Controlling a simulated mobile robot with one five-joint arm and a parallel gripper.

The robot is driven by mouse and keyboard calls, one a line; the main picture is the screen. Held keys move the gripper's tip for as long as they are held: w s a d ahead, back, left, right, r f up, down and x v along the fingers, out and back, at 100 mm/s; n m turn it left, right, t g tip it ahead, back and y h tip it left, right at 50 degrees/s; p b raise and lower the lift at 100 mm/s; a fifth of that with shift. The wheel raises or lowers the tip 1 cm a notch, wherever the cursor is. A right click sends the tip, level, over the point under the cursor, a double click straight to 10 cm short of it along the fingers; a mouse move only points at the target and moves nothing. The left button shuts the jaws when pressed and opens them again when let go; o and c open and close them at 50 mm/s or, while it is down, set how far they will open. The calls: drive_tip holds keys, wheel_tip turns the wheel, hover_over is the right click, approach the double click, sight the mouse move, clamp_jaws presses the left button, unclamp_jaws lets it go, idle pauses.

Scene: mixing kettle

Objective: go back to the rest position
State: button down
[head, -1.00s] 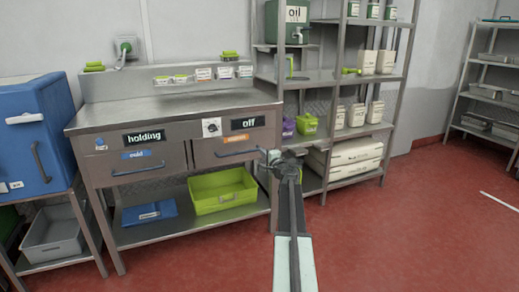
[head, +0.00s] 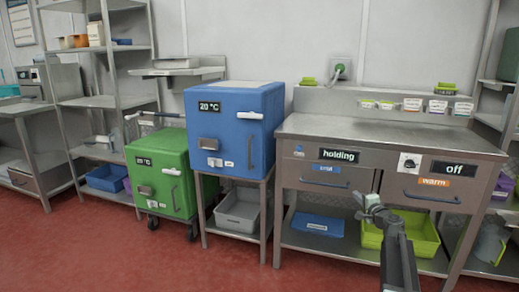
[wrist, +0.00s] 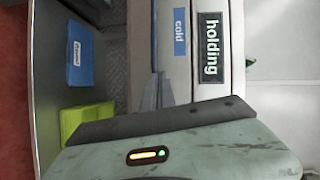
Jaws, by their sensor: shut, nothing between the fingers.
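My gripper (head: 372,201) is shut and empty. It shows at the lower right of the head view, in front of the steel holding counter (head: 385,125). The arm reaches up from the bottom edge, and the gripper overlaps the area between the cold drawer (head: 322,178) and the warm drawer (head: 430,192). Both drawers look shut. In the wrist view the green-grey gripper body (wrist: 180,150) fills the bottom, and the cold drawer front with its "holding" sign (wrist: 210,48) lies beyond it, turned sideways.
A green bin (head: 408,232) and a blue tray (head: 318,224) sit on the counter's lower shelf. A blue box (head: 238,130) reading 20 °C and a green wheeled box (head: 160,172) stand to the left. Red floor (head: 130,250) is open in front.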

drive_tip(key=s+a+f+n+g+y, duration=0.2)
drive_tip(key=a+f+n, duration=0.1)
drive_tip(key=a, duration=0.9)
drive_tip(key=s+a+f+n+g+y, duration=0.2)
drive_tip(key=a+n+y, duration=0.15)
drive_tip(key=a, duration=0.75)
drive_tip(key=s+a+f+n+g, duration=0.2)
drive_tip(key=s+a+f, duration=0.1)
drive_tip(key=s+a, duration=0.15)
drive_tip(key=s+a+f+n+g, duration=0.2)
drive_tip(key=s+a+f, duration=0.1)
drive_tip(key=a, duration=0.3)
drive_tip(key=s+a+f+n+g+h, duration=0.1)
drive_tip(key=s+f+n+g+h, duration=0.5)
drive_tip(key=s, duration=0.8)
drive_tip(key=s+d+f+m+g+h, duration=0.1)
drive_tip(key=s+d+f+m+g, duration=0.15)
drive_tip(key=s+d, duration=0.55)
wheel_tip(320, 180, up, 37)
drive_tip(key=a+n+p, duration=0.1)
drive_tip(key=a+p, duration=0.1)
drive_tip(key=p, duration=3.7)
drive_tip(key=shift+s+d+r, duration=0.1)
